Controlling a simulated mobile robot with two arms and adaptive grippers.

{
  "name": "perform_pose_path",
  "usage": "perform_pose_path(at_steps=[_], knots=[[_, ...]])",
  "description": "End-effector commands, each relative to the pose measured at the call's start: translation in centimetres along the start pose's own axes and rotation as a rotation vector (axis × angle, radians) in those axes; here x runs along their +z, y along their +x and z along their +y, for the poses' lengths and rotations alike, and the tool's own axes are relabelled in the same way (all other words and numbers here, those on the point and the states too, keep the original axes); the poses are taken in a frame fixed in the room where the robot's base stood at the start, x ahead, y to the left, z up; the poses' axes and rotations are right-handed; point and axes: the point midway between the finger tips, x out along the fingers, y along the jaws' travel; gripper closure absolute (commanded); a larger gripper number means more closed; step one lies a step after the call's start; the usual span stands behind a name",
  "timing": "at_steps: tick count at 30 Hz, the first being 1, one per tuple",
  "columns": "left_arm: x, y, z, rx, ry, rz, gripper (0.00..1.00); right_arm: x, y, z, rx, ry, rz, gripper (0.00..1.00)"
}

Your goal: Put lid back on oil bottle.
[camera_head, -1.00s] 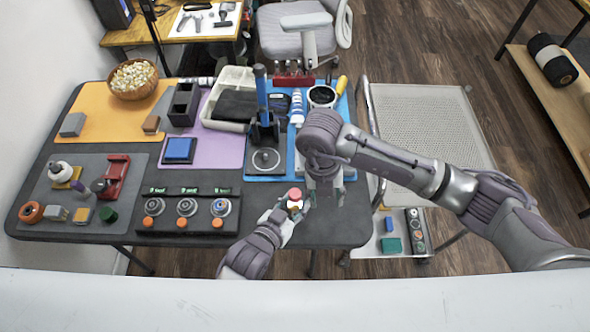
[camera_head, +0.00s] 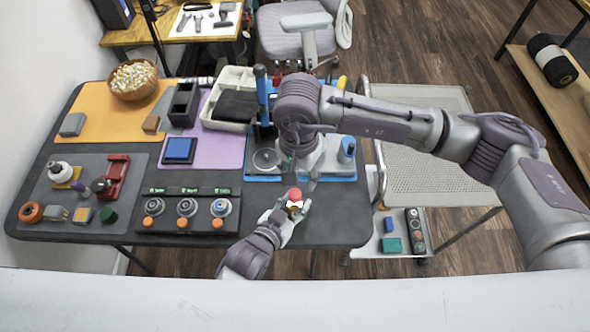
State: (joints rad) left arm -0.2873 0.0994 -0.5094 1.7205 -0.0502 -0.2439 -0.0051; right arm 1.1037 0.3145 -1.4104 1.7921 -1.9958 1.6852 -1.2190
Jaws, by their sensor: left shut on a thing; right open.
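My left gripper (camera_head: 289,215) is shut on a small pale bottle (camera_head: 294,206) with a red top (camera_head: 295,194), held at the front edge of the table. The red top sits on or right at the bottle's upper end; whether it is seated or loose is too small to tell. My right gripper (camera_head: 302,175) is open, just behind the held bottle and over the front of the blue mat. Its fingertips are small in view and partly hidden by its own wrist.
A panel with several knobs (camera_head: 187,208) lies left of my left gripper. The blue mat (camera_head: 262,179) holds a blue-handled stand (camera_head: 262,95) and a round dish, partly hidden by my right arm. A mesh-topped cart (camera_head: 425,100) stands right of the table (camera_head: 340,232).

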Motion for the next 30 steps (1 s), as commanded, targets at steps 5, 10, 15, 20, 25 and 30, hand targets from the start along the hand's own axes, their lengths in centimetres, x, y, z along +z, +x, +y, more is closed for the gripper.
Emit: perform_pose_path(at_steps=[5, 10, 15, 20, 25, 30], knots=[[0.1, 0.0, 0.0, 0.000, 0.000, -0.001, 1.00, 0.2, -0.8, -0.5, -0.010, -0.325, 0.004, 0.50], [0.1, 0.0, 0.0, 0.000, 0.000, -0.001, 1.00, 0.4, -1.2, -0.7, -0.015, -0.476, 0.005, 0.50], [0.0, 0.0, 0.0, 0.000, 0.000, -0.001, 1.00, 0.4, -1.2, -0.7, -0.015, -0.506, 0.005, 0.50], [0.0, 0.0, 0.0, 0.000, 0.000, -0.001, 1.00, 0.4, -1.2, -0.7, -0.015, -0.505, 0.005, 0.50], [0.1, 0.0, 0.0, 0.000, 0.000, -0.001, 1.00, 0.4, -0.6, -0.7, -0.013, -0.503, 0.002, 0.50], [0.1, 0.0, 0.0, 0.000, 0.000, -0.001, 1.00, 0.5, 1.8, -0.7, -0.012, -0.503, 0.000, 0.50]])
